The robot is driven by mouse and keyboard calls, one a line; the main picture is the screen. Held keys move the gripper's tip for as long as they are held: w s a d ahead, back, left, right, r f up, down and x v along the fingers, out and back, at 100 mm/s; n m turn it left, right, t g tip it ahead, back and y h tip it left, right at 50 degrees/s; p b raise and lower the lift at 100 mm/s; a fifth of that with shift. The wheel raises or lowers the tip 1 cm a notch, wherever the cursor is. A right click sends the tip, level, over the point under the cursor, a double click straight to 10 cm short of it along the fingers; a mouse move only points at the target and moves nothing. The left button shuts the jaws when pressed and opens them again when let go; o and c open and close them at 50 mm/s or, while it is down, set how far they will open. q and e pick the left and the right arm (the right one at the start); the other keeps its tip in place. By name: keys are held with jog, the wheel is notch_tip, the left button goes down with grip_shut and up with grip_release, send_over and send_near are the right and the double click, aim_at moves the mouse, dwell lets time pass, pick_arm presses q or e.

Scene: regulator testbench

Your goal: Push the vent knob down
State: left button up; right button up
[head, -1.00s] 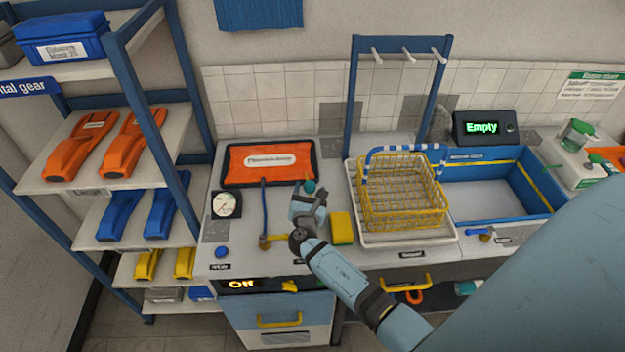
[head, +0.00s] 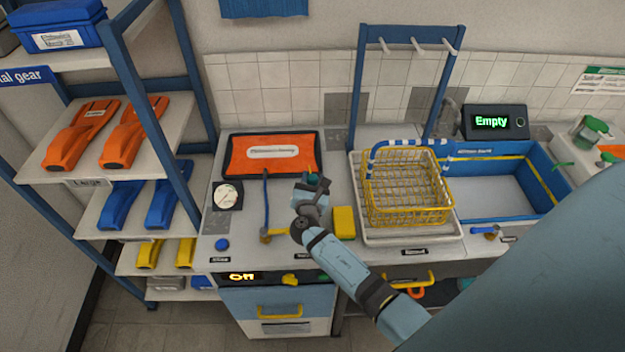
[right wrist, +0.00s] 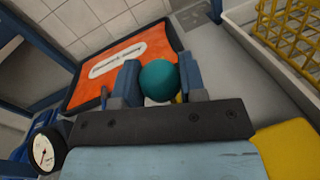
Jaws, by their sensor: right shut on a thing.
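A round teal knob (head: 313,179), which I take for the vent knob, stands on the bench in front of the orange mat. My right gripper (head: 312,187) is at it, its arm reaching in from the lower right. In the right wrist view the teal knob (right wrist: 158,80) sits between the two blue fingers, and the right gripper (right wrist: 158,84) is shut on it. The fingers and palm hide the knob's lower part. My left gripper is in neither view.
A yellow sponge (head: 344,222) lies close to the right of my gripper. A yellow wire basket (head: 408,205) stands on a white tray. A dial gauge (head: 228,196), a blue hose (head: 266,205) and a blue button (head: 222,244) are to the left.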

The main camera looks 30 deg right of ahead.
grip_shut()
notch_tip(320, 180, down, 3)
jog(key=b, duration=0.3)
jog(key=shift+f, duration=0.2)
jog(key=shift+s+r, duration=0.1)
jog(key=shift+r, duration=0.05)
jog(key=o, duration=1)
grip_release()
